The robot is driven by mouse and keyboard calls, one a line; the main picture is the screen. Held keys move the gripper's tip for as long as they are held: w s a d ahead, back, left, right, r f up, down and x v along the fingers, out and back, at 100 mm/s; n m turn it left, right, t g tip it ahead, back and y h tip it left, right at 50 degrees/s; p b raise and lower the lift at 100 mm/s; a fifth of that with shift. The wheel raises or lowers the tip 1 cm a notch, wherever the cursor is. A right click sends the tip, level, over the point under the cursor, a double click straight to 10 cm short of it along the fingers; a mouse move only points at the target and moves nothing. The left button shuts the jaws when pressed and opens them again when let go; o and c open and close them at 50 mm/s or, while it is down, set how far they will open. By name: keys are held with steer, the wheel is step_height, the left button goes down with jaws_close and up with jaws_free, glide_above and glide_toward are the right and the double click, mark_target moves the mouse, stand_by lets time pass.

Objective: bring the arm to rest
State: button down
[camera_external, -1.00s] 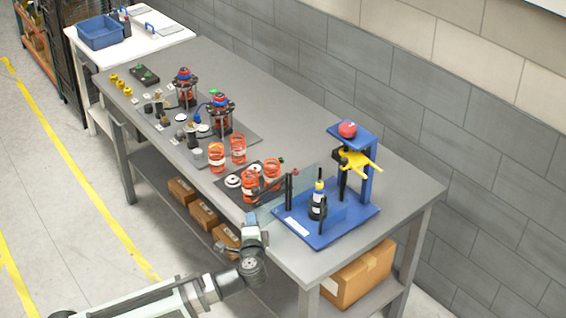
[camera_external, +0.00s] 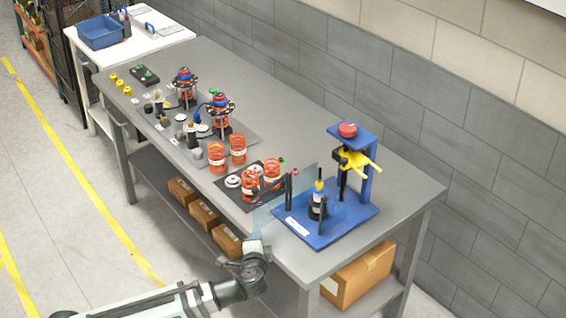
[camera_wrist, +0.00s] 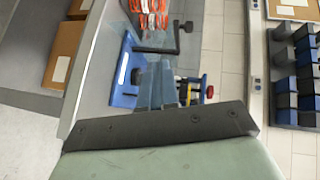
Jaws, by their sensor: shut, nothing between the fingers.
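My gripper (camera_external: 260,241) is beside the front edge of the grey bench (camera_external: 395,185), with my wrist bent below it. In the wrist view, the gripper's fingers (camera_wrist: 157,70) are close together in front of the dark hand plate, with nothing held between them. The gripper appears apart from the objects on the bench, though the exact gap to the edge cannot be told.
A blue press fixture (camera_external: 360,222) with a yellow handle stands at the bench's near end, beside a clear guard. Orange springs (camera_external: 217,158) and several parts lie farther back. Cardboard boxes (camera_external: 358,278) sit on the lower shelf. The floor left of the bench is clear.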

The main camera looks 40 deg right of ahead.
steer(key=s+a+f+n+g+y, duration=0.15)
steer(key=f+g, duration=0.25)
steer(key=f, duration=0.5)
steer(key=s+f+m+g+y, duration=0.1)
steer(key=s+f+g+y, duration=0.15)
steer(key=f, duration=0.65)
steer(key=w+a+f+n+g+y, duration=0.2)
steer(key=w+a+f+n+y, duration=0.3)
steer(key=w+f, duration=0.6)
steer(key=w+a+f+n+g+y, duration=0.1)
steer(key=w+a+f+n+g, duration=0.2)
steer(key=w+a+f, duration=0.85)
steer(key=w+a+f+n+g+y, duration=0.1)
steer(key=w+a+f+n+g, duration=0.15)
steer(key=w+a+f, duration=0.4)
steer(key=w+a+f+n+g+y, duration=0.1)
steer(key=w+a+f+n, duration=0.25)
steer(key=a+f, duration=0.6)
steer(key=s+a+f+n+g, duration=0.1)
steer(key=a+f+n, duration=0.1)
steer(key=a, duration=0.6)
steer(key=s+a+f+n+g+h, duration=0.1)
steer(key=a+n, duration=0.3)
steer(key=a, duration=0.5)
steer(key=s+a+f+n+g+h, duration=0.1)
steer(key=s+a+f+n+g, duration=0.1)
steer(key=a, duration=0.7)
steer(key=shift+s+f+n, duration=0.35)
steer(key=shift+f+n, duration=0.05)
steer(key=shift+n, duration=0.25)
